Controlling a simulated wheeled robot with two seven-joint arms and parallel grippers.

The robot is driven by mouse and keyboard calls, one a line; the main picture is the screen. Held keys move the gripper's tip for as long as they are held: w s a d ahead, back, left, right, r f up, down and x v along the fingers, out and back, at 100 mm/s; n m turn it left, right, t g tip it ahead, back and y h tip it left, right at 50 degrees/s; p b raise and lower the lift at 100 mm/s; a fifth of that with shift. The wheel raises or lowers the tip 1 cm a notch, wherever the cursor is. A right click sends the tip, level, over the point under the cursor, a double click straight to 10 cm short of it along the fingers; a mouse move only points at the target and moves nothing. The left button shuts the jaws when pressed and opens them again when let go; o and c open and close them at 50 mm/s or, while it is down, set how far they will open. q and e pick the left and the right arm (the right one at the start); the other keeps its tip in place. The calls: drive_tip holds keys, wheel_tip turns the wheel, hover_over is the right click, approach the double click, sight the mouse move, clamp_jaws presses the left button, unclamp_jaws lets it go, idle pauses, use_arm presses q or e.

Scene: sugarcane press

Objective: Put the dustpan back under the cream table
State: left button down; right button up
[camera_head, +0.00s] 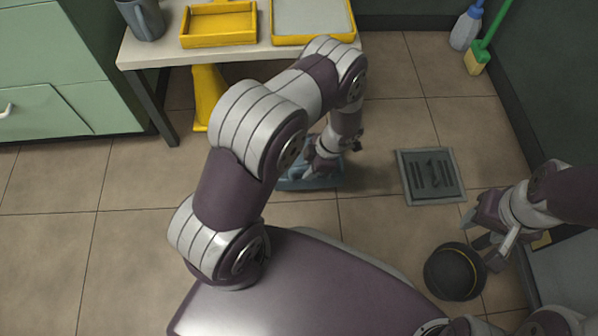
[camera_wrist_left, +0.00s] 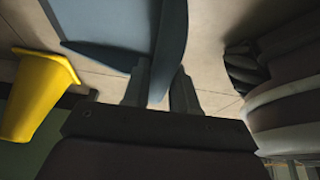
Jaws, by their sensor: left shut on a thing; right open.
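The blue dustpan (camera_head: 311,180) is low by the tiled floor, in front of the cream table (camera_head: 240,50). My left gripper (camera_head: 322,165) is shut on it. In the left wrist view the fingers (camera_wrist_left: 163,90) close on a blue part of the dustpan (camera_wrist_left: 110,28). My left arm hides much of the dustpan in the head view, and I cannot tell whether it touches the floor. My right gripper (camera_head: 475,232) is open and empty at the right, above and beside a black round container.
A yellow cone-like object (camera_head: 207,95) stands under the cream table's left part. Yellow trays (camera_head: 218,24) and a grey pitcher (camera_head: 142,18) are on top. A floor drain (camera_head: 430,176), the black container (camera_head: 455,271), a green broom (camera_head: 480,55) and a spray bottle (camera_head: 466,27) are to the right.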

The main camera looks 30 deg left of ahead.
use_arm(q)
drive_tip(key=a+f, duration=0.1)
drive_tip(key=a+f+b, duration=0.1)
drive_tip(key=a, duration=0.1)
drive_tip(key=shift+a+f, duration=0.1)
drive_tip(key=shift+w+a+f, duration=0.1)
drive_tip(key=shift+a+f, duration=0.15)
wheel_tip(320, 180, down, 4)
drive_tip(key=b, duration=0.3)
drive_tip(key=shift+r, duration=0.3)
drive_tip(key=shift+f+b, duration=0.25)
drive_tip(key=shift+b, duration=0.05)
drive_tip(key=c, duration=0.9)
unclamp_jaws()
drive_tip(key=shift+r, duration=0.1)
use_arm(e)
wheel_tip(320, 180, down, 6)
drive_tip(key=shift+r, duration=0.25)
